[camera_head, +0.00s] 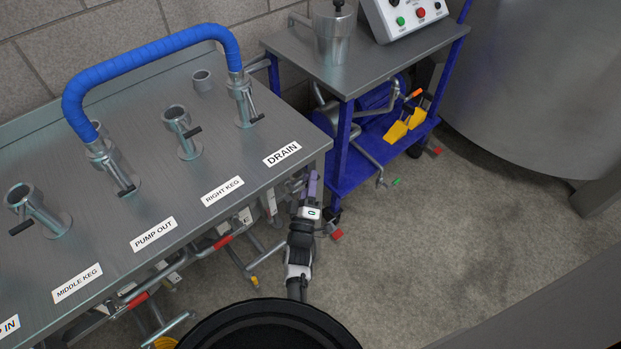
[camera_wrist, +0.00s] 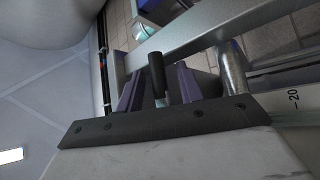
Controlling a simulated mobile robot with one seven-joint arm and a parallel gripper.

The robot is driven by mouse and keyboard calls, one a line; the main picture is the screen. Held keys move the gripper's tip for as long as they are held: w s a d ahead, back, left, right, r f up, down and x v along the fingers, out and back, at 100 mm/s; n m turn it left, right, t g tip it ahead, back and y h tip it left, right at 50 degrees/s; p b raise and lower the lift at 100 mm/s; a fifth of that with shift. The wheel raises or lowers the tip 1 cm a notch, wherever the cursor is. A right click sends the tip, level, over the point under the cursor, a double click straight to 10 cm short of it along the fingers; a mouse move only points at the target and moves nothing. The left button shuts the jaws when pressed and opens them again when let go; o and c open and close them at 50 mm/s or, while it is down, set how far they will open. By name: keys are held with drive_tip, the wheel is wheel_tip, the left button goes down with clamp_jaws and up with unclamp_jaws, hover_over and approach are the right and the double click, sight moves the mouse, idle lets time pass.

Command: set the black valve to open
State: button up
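A black lever handle (camera_wrist: 156,70) with a metal stem stands between the purple fingers of my gripper (camera_wrist: 159,78) in the wrist view. Gaps show on both sides of the handle, so the gripper is open around it. In the head view my gripper (camera_head: 308,184) is beside the right end of the steel table (camera_head: 225,165), below the DRAIN label (camera_head: 282,153). The handle between the fingers cannot be made out there. Other black levers sit on the pipe stubs on top, one near DRAIN (camera_head: 257,118).
A blue hose (camera_head: 145,62) links two stubs on the table. Red-handled valves (camera_head: 222,242) sit under its front edge. A blue cart (camera_head: 345,150) with a control box stands behind my gripper. A large steel tank (camera_head: 550,80) is at right.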

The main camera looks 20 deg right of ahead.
clamp_jaws()
